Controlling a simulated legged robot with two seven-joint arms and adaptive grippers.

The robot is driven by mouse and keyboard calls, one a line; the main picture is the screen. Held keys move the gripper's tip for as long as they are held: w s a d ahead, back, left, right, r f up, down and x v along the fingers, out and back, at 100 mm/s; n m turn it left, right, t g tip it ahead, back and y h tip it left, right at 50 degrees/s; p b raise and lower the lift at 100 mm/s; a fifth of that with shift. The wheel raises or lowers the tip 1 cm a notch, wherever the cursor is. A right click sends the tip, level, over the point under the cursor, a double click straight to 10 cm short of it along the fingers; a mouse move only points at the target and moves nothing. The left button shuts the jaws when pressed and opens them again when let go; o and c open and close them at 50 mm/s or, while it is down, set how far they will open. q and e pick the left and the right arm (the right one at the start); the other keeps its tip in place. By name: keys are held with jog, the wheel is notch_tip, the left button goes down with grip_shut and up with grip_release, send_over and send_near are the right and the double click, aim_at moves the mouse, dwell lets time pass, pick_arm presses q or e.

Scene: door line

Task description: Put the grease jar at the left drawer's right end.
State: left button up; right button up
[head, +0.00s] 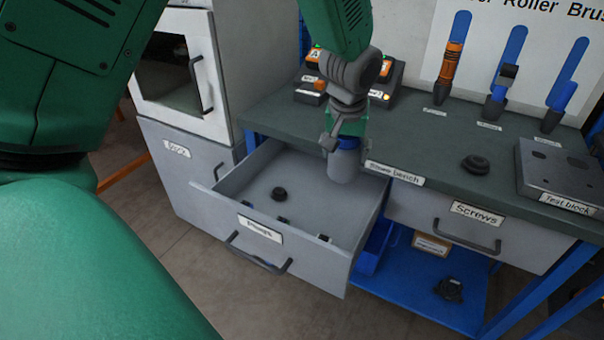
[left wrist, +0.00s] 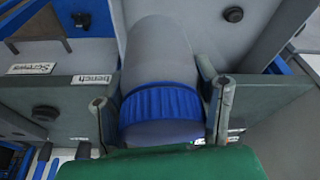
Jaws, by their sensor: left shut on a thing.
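The grease jar (head: 343,168), a grey cylinder with a blue ribbed cap, is upright at the right end of the open left drawer (head: 207,200). My left gripper (head: 345,137) is shut on it at the cap from above. In the left wrist view the jar (left wrist: 158,55) sits between the two fingers (left wrist: 160,108), its cap nearest the camera. The jar's lower part is inside the drawer's outline; I cannot tell whether it touches the drawer floor. My right gripper is not in view.
The drawer holds a black knob (head: 279,193) and small dark pieces near its front. The bench top (head: 430,140) lies behind and right, with another black knob (head: 475,164) and a test block (head: 555,175). The Screws drawer (head: 490,238) is shut. The drawer's middle is mostly clear.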

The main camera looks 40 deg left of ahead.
pick_arm(q)
jog(key=s+b+x, duration=0.1)
jog(key=b+x, duration=0.2)
jog(key=x, duration=0.2)
jog(key=s+d+b+x, duration=0.1)
jog(key=b+x, duration=0.3)
jog(key=x, duration=0.2)
jog(key=s+d+f+b+x, duration=0.1)
jog(key=b+x, duration=0.3)
jog(key=x, duration=0.2)
jog(key=shift+w+f, duration=0.1)
jog(key=shift+f, duration=0.05)
notch_tip(320, 180, down, 4)
jog(key=shift+d+r+b, duration=0.1)
jog(key=shift+r+b, duration=0.1)
jog(key=shift+b, duration=0.3)
jog(key=shift+r, duration=0.1)
jog(key=o, duration=1.4)
